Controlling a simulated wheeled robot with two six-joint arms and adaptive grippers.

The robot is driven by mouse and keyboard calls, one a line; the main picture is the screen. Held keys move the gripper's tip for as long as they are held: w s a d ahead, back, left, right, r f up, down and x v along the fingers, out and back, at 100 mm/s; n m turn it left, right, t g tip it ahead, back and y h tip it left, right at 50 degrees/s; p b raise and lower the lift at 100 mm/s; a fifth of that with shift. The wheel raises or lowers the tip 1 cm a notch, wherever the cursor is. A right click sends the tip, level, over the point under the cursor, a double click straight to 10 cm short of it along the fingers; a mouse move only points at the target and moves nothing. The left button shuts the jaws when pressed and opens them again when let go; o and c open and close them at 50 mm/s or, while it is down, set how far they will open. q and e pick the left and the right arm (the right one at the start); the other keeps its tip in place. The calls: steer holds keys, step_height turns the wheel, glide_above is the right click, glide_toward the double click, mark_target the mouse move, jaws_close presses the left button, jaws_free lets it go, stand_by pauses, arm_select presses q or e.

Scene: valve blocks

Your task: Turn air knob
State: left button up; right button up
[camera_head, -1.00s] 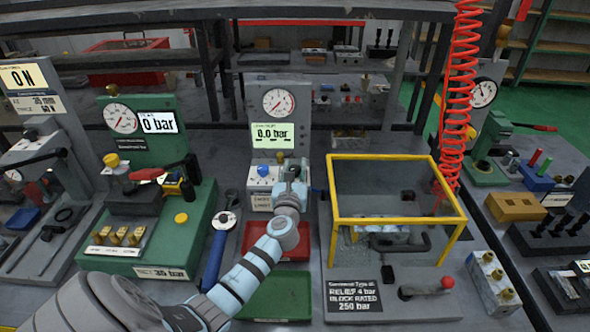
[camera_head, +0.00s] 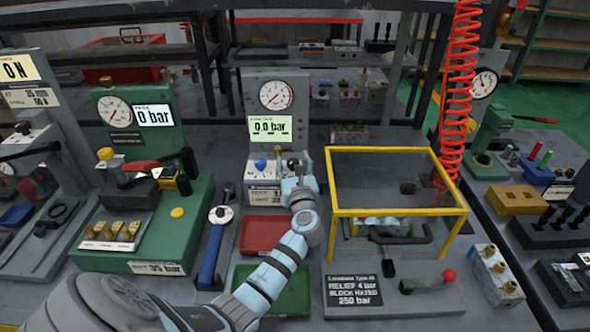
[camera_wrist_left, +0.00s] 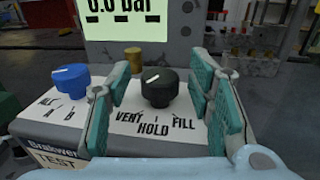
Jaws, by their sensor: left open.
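A black knob (camera_wrist_left: 160,88) with a white line on top stands on a white panel (camera_wrist_left: 185,135) marked VENT, HOLD and FILL. A blue knob (camera_wrist_left: 71,80) sits to its left; it also shows in the head view (camera_head: 261,164). My left gripper (camera_wrist_left: 160,82) is open, with one teal-padded finger on each side of the black knob and visible gaps to it. In the head view my left gripper (camera_head: 296,176) is at the panel's right side and partly covers it. The display (camera_head: 270,129) above reads 0.0 bar. My right gripper is not in view.
A dial gauge (camera_head: 276,95) tops the grey stand. A red tray (camera_head: 265,236) and a green tray (camera_head: 272,290) lie in front. A yellow-framed guard box (camera_head: 396,155) stands close to the right. A green test bench (camera_head: 160,235) and a blue-handled tool (camera_head: 212,255) are at the left.

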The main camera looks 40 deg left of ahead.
arm_select(q)
steer(key=v, duration=1.1)
steer(key=shift+s+d, duration=0.2)
steer(key=shift+d, duration=0.05)
steer(key=shift+r, duration=0.1)
